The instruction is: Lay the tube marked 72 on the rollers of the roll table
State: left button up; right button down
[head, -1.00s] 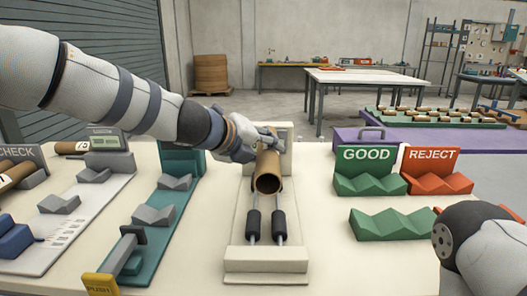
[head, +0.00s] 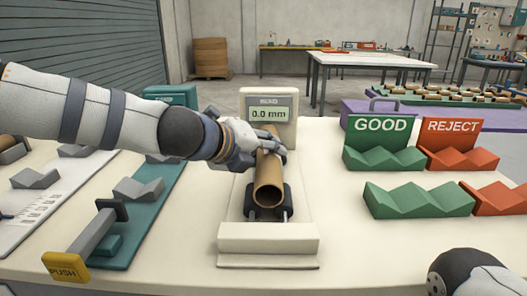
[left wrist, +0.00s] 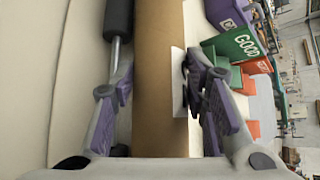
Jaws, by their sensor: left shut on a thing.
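A brown cardboard tube (head: 268,172) lies lengthwise over the black rollers (head: 250,203) of the cream roll table (head: 268,240). Its open end faces me. Whether it rests fully on the rollers is hard to tell. My left gripper (head: 250,150) is shut on the tube's far part, coming from the left. In the left wrist view, the two fingers stand on either side of the tube (left wrist: 160,75), with a white label on it, its number unreadable, and a roller (left wrist: 118,18) beside it. My right gripper is out of view; only part of my right arm shows.
The roll table's display (head: 268,114) reads 0.0 mm. Green GOOD racks (head: 385,150) and red REJECT racks (head: 462,150) stand to the right, empty. A teal fixture with a yellow PUSH handle (head: 66,268) stands at the left. Cream tabletop between them is clear.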

pick_arm(q)
jog(key=shift+r, duration=0.1)
jog(key=o, duration=1.3)
jog(key=shift+c, duration=0.2)
